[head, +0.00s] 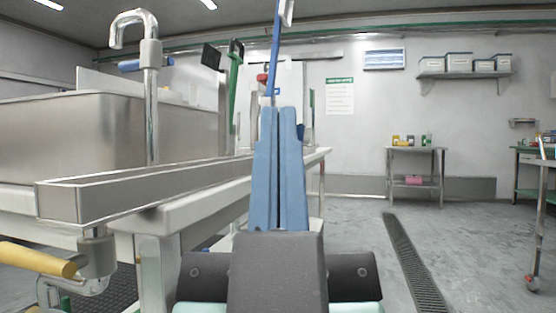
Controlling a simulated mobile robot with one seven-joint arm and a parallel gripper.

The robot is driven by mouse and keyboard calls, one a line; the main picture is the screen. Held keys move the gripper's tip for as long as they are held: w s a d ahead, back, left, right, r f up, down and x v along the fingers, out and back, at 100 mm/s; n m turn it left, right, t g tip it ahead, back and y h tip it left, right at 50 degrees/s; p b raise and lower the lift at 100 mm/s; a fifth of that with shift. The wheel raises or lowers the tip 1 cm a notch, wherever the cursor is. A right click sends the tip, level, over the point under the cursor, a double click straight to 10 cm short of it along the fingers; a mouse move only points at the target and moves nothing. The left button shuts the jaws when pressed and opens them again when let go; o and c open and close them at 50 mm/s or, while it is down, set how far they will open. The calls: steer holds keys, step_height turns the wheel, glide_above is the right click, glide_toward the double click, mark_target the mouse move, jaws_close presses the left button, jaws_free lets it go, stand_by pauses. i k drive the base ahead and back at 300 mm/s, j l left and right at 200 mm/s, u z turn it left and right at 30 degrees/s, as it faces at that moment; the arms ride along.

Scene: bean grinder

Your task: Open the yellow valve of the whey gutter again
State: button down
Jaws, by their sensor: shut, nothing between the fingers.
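The yellow valve handle (38,260) sticks out to the left at the lower left edge, its left end cut off by the frame. It joins a steel valve body (97,256) under the near end of the whey gutter (140,192), a long steel channel running away beside the vat. A curved drain pipe (72,287) lies below the handle. My gripper (276,110) is in the middle, its two long blue fingers side by side and shut with nothing held. It points away from me, well to the right of the yellow handle and apart from it.
A large steel vat (120,130) fills the left, with a steel pipe (151,100) bearing a blue handle (132,65). A white table (185,212) stands left of my gripper. Floor at right is open, with a drain grate (415,265). A small table (415,150) stands behind.

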mark_target(12, 255)
steer(key=k, duration=1)
